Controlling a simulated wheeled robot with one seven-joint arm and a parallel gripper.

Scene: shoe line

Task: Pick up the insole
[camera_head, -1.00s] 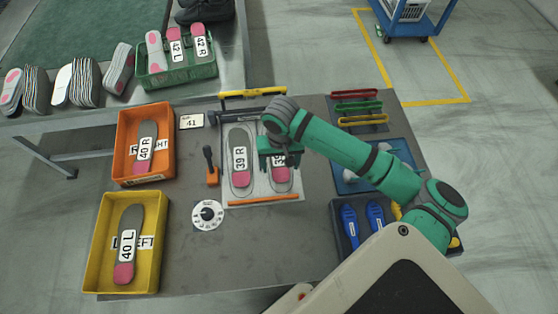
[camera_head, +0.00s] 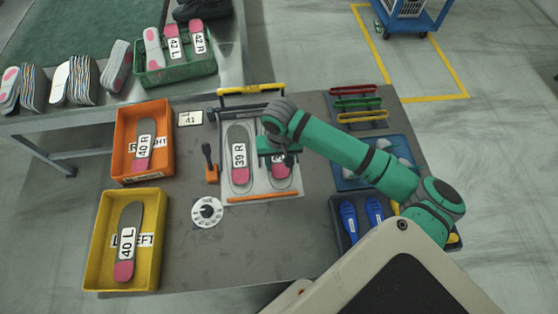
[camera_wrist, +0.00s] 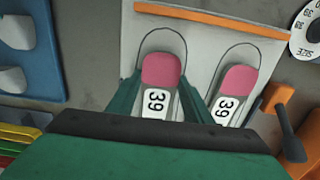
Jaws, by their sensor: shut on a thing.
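Two grey insoles with pink heels and size 39 labels lie on the pale plate of a fixture (camera_head: 259,190). The right one, the right-hand 39 insole (camera_head: 281,172), is partly hidden under my gripper (camera_head: 279,157). In the wrist view my green fingers stand on both sides of this insole (camera_wrist: 161,70), and my gripper (camera_wrist: 160,88) is shut on it. Its pink heel shows past the fingertips. The other insole (camera_wrist: 238,82) lies beside my gripper in that view. I cannot tell whether the held insole is clear of the plate.
An orange bin (camera_head: 125,165) and a yellow bin (camera_head: 98,258) at left each hold a size 40 insole. A small lever (camera_head: 208,160) and a size dial (camera_head: 207,212) stand beside the fixture. A yellow bar (camera_head: 252,90) spans the fixture's back.

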